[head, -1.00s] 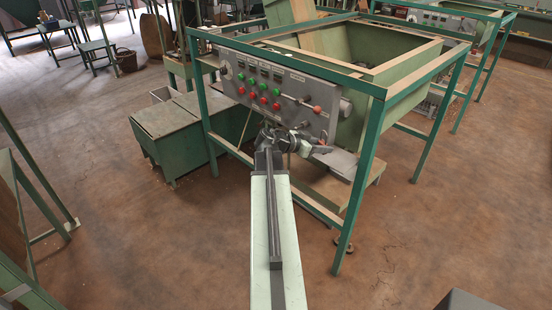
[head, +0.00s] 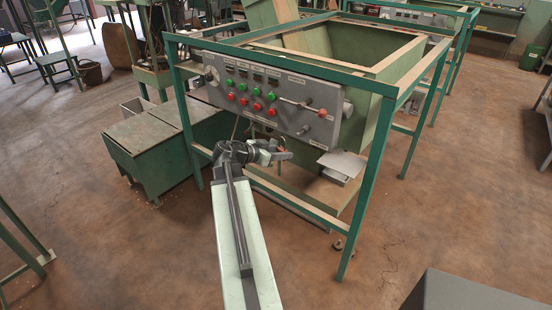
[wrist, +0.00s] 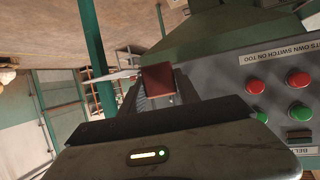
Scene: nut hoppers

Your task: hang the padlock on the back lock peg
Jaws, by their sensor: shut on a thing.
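My gripper (head: 280,156) is in front of the grey control panel (head: 225,99), below its rows of buttons. In the wrist view my gripper (wrist: 160,95) is shut on a red-brown block, which I take for the padlock (wrist: 158,83). Its shackle cannot be made out there. In the head view the padlock is mostly hidden by the gripper. A short dark peg (head: 303,130) stands out at the panel's lower right, apart from the gripper. I cannot tell whether it is the back lock peg.
Red and green buttons (wrist: 298,80) show beside the gripper. A green frame post (head: 368,190) stands to the right. A green chest (head: 150,130) is at the left.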

